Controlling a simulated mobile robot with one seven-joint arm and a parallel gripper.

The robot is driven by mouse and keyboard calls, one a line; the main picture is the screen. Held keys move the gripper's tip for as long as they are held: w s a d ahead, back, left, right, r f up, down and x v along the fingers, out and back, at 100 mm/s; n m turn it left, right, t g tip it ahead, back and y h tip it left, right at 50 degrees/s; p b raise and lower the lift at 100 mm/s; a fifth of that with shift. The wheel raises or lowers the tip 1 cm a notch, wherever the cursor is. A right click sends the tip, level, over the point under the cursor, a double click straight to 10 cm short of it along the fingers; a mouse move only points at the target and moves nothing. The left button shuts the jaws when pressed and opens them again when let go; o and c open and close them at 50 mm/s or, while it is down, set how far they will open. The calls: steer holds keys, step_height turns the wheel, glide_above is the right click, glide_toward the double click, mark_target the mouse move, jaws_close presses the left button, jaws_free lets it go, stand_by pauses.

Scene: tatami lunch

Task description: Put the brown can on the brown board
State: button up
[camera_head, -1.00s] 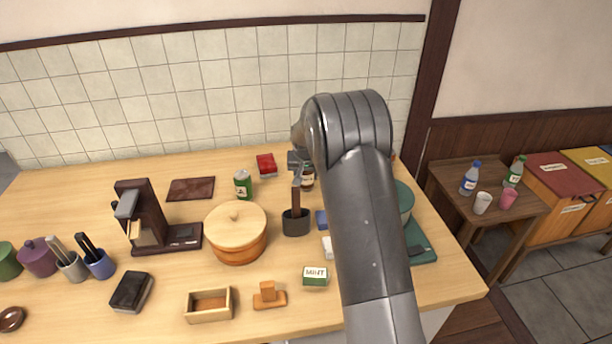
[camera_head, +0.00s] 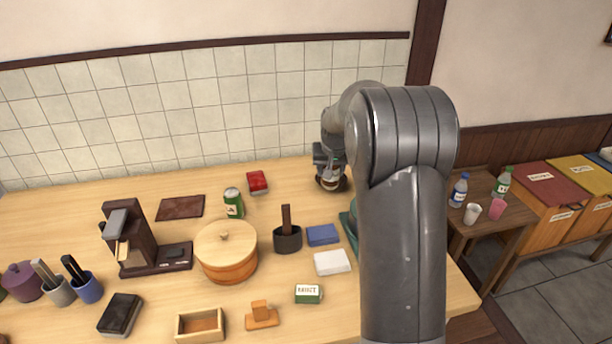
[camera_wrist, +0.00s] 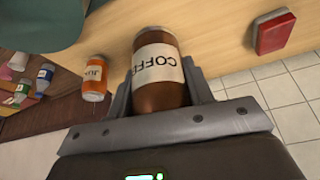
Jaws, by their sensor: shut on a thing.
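The brown can (camera_wrist: 158,75), with a white coffee label, is between the fingers of my gripper (camera_wrist: 165,90) in the wrist view. My gripper is shut on it. In the head view my gripper (camera_head: 329,168) is at the back right of the table, and the can (camera_head: 331,183) shows just below it, partly hidden by my arm. I cannot tell whether the can touches the table. The brown board (camera_head: 180,207) lies flat at the back left of the table, well left of my gripper, with nothing on it.
A red box (camera_head: 257,182) and a green can (camera_head: 233,203) stand between my gripper and the board. A lidded wooden tub (camera_head: 226,255) and a dark holder (camera_head: 287,240) are nearer the front. An orange can (camera_wrist: 95,92) is beside the brown can in the wrist view.

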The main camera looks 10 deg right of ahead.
steer(key=shift+s+d+r, duration=0.2)
steer(key=shift+d+r, duration=0.05)
steer(key=shift+d, duration=0.1)
steer(key=w+a+n+y, duration=0.1)
steer(key=w+a+n, duration=0.35)
steer(key=a, duration=0.75)
steer(key=n+g+y, duration=0.1)
steer(key=n+y, duration=0.1)
steer(key=n, duration=0.3)
glide_above(188, 211)
step_height(188, 211, down, 4)
steer(key=shift+y, duration=0.3)
steer(key=shift+f, duration=3)
steer(key=shift+f, duration=0.15)
steer(key=o, duration=1)
